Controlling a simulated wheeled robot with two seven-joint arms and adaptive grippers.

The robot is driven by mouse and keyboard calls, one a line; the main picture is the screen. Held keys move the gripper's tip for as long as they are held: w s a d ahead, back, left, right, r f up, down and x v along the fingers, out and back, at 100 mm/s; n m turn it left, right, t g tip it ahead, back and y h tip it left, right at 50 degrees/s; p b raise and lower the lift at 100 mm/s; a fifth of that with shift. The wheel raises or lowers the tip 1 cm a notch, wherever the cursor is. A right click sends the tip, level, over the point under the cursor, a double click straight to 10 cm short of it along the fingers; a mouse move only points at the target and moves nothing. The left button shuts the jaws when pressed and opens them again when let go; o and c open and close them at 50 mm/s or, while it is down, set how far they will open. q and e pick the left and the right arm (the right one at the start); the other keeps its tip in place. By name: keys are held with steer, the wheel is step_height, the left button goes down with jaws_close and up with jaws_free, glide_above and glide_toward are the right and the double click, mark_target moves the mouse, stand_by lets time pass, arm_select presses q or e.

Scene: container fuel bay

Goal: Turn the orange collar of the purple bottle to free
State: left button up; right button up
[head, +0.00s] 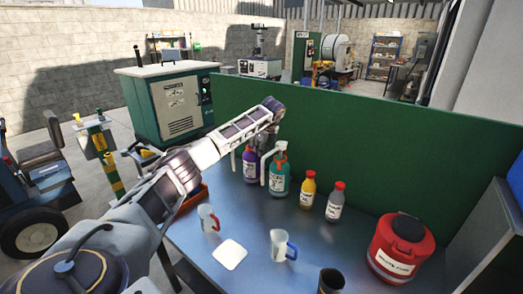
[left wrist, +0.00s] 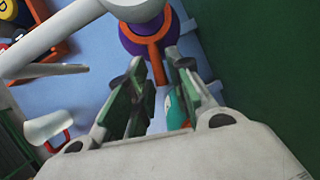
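The purple bottle (head: 250,168) stands on the blue table in the head view, left of a teal bottle (head: 279,182), partly behind my left arm. In the left wrist view the purple bottle (left wrist: 130,42) is seen from above, with its orange collar (left wrist: 150,42) around its neck and a white spout over it. An orange lever runs from the collar towards my left gripper (left wrist: 154,68). Its two fingers are apart, one on each side of the lever's end in this view; I cannot tell whether they touch it.
Yellow (head: 308,193) and grey (head: 335,203) bottles stand right of the teal one, a red container (head: 401,248) further right. Two mugs (head: 208,218) (head: 279,245) and a white coaster (head: 230,254) are nearer. A green partition (head: 340,140) rises behind the bottles.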

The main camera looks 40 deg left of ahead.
arm_select(q)
steer(key=v, duration=1.1)
steer(key=shift+r, duration=0.3)
steer(key=shift+d, duration=0.15)
